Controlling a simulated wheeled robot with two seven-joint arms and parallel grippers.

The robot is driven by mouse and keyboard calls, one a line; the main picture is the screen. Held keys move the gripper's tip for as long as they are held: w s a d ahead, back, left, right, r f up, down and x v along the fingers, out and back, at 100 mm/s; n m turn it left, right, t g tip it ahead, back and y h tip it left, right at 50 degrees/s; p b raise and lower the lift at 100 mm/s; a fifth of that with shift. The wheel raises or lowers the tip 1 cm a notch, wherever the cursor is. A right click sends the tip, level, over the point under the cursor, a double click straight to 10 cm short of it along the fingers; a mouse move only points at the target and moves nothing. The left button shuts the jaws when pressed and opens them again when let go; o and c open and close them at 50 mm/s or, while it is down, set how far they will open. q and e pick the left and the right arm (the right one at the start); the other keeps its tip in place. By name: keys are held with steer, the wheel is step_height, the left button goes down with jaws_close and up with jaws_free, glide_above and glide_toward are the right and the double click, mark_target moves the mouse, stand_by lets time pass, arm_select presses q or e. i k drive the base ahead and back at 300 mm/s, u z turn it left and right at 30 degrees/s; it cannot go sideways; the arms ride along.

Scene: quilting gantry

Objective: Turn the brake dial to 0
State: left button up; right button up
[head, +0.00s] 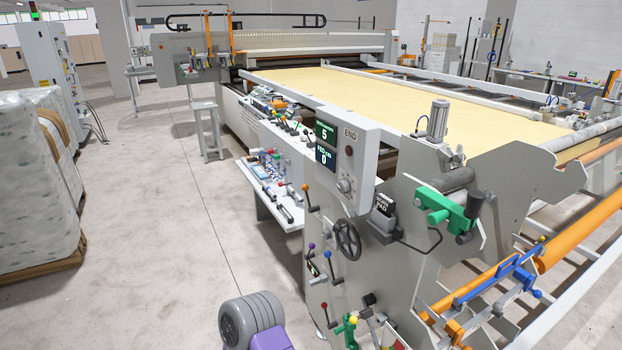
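A white control box (348,155) stands at the near end of the quilting gantry, marked END at its top. Two dark displays sit on its left part: the upper display (326,132) reads 5 and the lower display (326,157) reads 0. Their small headings are too small to read surely. A small round dial (344,186) sits low on the box's face; it looks like the brake dial, but its label and setting cannot be read. A dark red round button (349,150) is above it. Neither of my grippers is in view.
A black handwheel (347,239) and several coloured-knob levers are below the box on the grey end plate. A green clamp (447,208) is to the right. A cluttered side shelf (262,190) is to the left. Open floor (180,250) lies between machine and wrapped stack (35,190).

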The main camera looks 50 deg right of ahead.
mark_target(343, 185)
steer(key=z, duration=0.85)
steer(key=i, duration=0.95)
steer(key=z, duration=1.1)
